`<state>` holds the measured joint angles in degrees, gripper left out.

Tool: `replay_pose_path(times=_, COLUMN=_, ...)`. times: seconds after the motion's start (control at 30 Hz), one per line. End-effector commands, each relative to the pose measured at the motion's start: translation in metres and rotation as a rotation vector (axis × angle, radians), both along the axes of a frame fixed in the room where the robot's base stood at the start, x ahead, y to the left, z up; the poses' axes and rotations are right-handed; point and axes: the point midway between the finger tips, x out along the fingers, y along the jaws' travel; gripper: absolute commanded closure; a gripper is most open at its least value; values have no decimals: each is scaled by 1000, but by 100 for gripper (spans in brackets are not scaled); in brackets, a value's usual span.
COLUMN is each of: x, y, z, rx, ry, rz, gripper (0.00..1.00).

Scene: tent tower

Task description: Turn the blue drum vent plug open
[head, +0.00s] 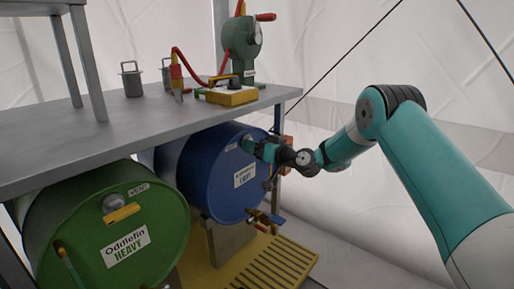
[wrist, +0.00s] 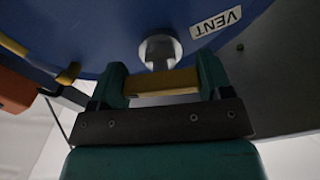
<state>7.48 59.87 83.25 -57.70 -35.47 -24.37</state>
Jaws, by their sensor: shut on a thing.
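The blue drum (head: 208,180) lies on its side under the grey bench, its round end facing out. It fills the upper part of the wrist view (wrist: 90,30). Its vent plug (wrist: 160,50) is a grey round fitting with a yellow bar handle (wrist: 160,82), beside a VENT label (wrist: 216,22). My gripper (wrist: 163,78) is shut on the yellow handle, with one green finger at each end of it. In the head view my gripper (head: 252,147) is at the upper right of the drum's end and hides the plug.
A green drum (head: 70,215) with its own vent plug (head: 115,204) lies at left. The bench (head: 130,118) is close above the blue drum. A brass tap (head: 262,218) sticks out at the blue drum's lower right, above a yellow grated tray (head: 265,262). Free room is at right.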

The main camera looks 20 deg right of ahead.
Motion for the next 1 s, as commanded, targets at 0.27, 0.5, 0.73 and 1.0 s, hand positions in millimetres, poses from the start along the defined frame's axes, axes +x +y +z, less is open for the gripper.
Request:
replay_pose_path(times=0.27, x=1, y=-2, z=0, rx=-1, ry=0, rz=-5, gripper=7)
replay_pose_path(times=0.5, x=0, y=0, z=0, rx=0, ry=0, rz=-1, gripper=2)
replay_pose_path(times=0.73, x=-12, y=-10, z=0, rx=1, ry=5, rz=-2, gripper=2)
replay_pose_path(times=1.0, x=-64, y=-49, z=1, rx=3, ry=8, rz=-7, gripper=2)
